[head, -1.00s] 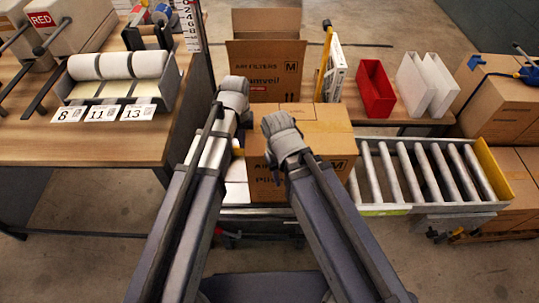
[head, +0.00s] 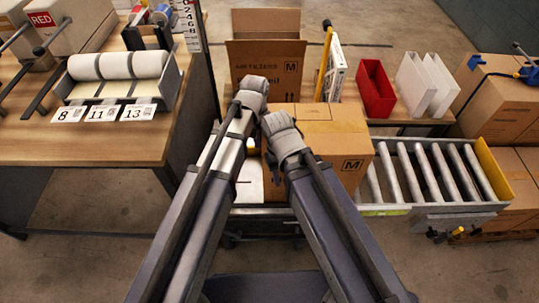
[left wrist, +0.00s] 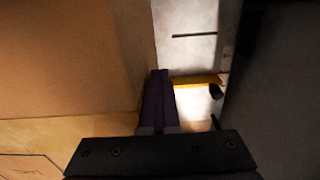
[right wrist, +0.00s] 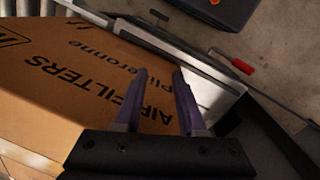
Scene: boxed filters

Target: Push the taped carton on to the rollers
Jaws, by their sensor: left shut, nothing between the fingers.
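The taped carton (head: 335,140), brown with an M mark, stands upright at the left end of the roller conveyor (head: 433,211). Its right side overlaps the leftmost rollers in the head view. My left gripper (head: 253,92) is at the carton's left side. In the left wrist view its fingers (left wrist: 160,78) are together and empty, close beside the carton (left wrist: 65,65); contact is unclear. My right gripper (head: 283,135) is at the carton's near left part. In the right wrist view its fingers (right wrist: 160,75) are apart, over the printed face (right wrist: 90,75), with nothing visibly gripped.
The rollers to the right are bare up to a yellow end plate (head: 491,172). Behind stand an open carton (head: 265,60), a red bin (head: 376,90) and white bins (head: 427,85). A wooden table (head: 110,143) is at left, more cartons (head: 497,105) at right.

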